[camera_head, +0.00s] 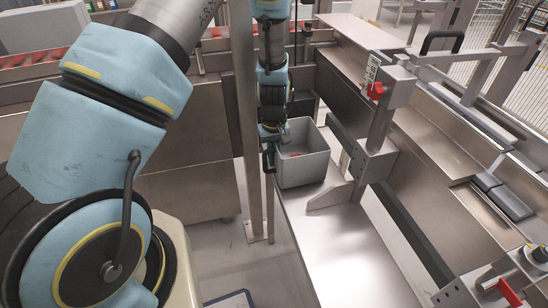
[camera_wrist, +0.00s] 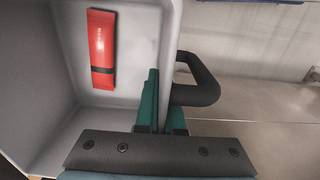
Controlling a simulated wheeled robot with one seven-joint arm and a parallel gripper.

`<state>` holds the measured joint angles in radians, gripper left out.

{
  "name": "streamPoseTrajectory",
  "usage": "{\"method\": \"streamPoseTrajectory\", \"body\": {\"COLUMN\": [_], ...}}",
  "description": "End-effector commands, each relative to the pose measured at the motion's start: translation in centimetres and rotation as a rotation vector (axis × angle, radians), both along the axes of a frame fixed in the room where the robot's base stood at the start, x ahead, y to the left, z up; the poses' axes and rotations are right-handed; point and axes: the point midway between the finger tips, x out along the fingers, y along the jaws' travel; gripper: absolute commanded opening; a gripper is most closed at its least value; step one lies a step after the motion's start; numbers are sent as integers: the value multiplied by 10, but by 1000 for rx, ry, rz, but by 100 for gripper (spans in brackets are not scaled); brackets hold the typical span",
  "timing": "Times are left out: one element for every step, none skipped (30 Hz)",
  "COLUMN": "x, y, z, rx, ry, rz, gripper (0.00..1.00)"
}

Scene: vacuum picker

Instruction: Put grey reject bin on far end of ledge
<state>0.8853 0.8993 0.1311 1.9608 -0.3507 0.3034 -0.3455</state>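The grey reject bin (camera_head: 305,172) is upright at the far end of the bare metal ledge (camera_head: 345,260) in the head view. Its base appears to be on or just above the ledge; I cannot tell which. My gripper (camera_head: 268,160) is at the bin's left side, pointing down. In the wrist view, the fingers of my gripper (camera_wrist: 163,105) straddle the rim of the bin (camera_wrist: 145,30) and look closed on its wall, next to a black loop handle (camera_wrist: 208,80). A red packet (camera_wrist: 101,50) with a dark band lies inside the bin.
A metal bracket (camera_head: 335,195) stands on the ledge just right of the bin, below a post with a red knob (camera_head: 375,90). A vertical steel post (camera_head: 247,120) stands left of my gripper. The near part of the ledge is clear. A roller conveyor (camera_head: 30,62) is at the back left.

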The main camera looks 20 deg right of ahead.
Motion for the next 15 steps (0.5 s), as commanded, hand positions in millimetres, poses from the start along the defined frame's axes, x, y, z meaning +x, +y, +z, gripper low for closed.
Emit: {"method": "streamPoseTrajectory", "body": {"x": [0,0,1,1,1,1,1,1,1,1,1,1,1,1,1], "y": [0,0,0,0,0,0,0,0,0,0,0,0,0,0,0], "z": [-3,-5,-6,-6,-6,-6,-6,-6,-6,-6,-7,-8,-9,-10,-10], "rx": [0,0,-1,-1,-1,-1,-1,-1,-1,-1,-1,-1,-1,-1,-1], "ry": [0,0,-1,-1,-2,-2,-2,-2,-2,-2,-1,-1,-1,-1,-1], "rz": [0,0,0,0,0,0,0,0,0,0,0,0,0,0,0], "gripper": [0,0,0,0,0,0,0,0,0,0,0,0,0,0,8]}}
